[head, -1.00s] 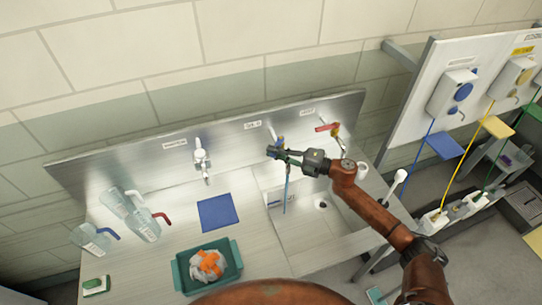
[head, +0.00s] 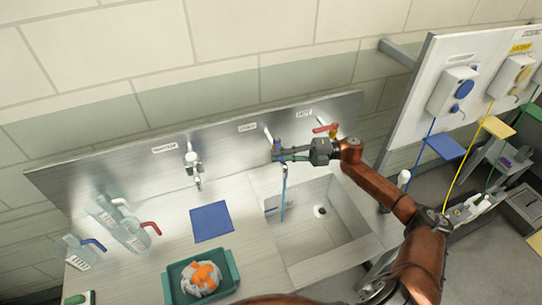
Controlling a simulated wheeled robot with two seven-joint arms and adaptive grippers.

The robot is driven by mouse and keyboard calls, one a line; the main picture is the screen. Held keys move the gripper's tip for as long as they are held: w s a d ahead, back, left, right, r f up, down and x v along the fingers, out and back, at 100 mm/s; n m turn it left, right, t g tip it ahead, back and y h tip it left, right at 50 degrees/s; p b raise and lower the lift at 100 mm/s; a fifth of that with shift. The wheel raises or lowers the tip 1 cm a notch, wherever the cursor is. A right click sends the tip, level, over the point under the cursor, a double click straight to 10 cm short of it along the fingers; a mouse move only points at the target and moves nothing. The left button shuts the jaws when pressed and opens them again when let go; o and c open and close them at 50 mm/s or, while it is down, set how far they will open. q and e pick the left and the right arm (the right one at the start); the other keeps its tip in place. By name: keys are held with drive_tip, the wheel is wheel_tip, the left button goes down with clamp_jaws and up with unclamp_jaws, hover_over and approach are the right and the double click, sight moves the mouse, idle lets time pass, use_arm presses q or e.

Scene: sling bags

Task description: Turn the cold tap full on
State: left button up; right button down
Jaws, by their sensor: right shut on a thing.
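The cold tap (head: 277,144) is the middle one on the steel backsplash, with blue on its top. My right gripper (head: 281,154) reaches in from the right and is shut at this tap, on what appears to be its handle. The fingers hide much of the handle, so its exact angle is unclear. A thin blue strip (head: 284,197) runs down from below the tap into the sink (head: 345,234); I cannot tell whether it is water or a hose. My left gripper is not in view.
Another tap (head: 193,164) is at the left. A blue mat (head: 211,221), a green tray (head: 233,262) with an orange-and-white bundle, and clear jugs (head: 103,211) stand on the counter.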

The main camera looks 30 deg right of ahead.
drive_tip(key=c, duration=2)
unclamp_jaws()
drive_tip(key=shift+o, duration=0.2)
drive_tip(key=v, duration=0.8)
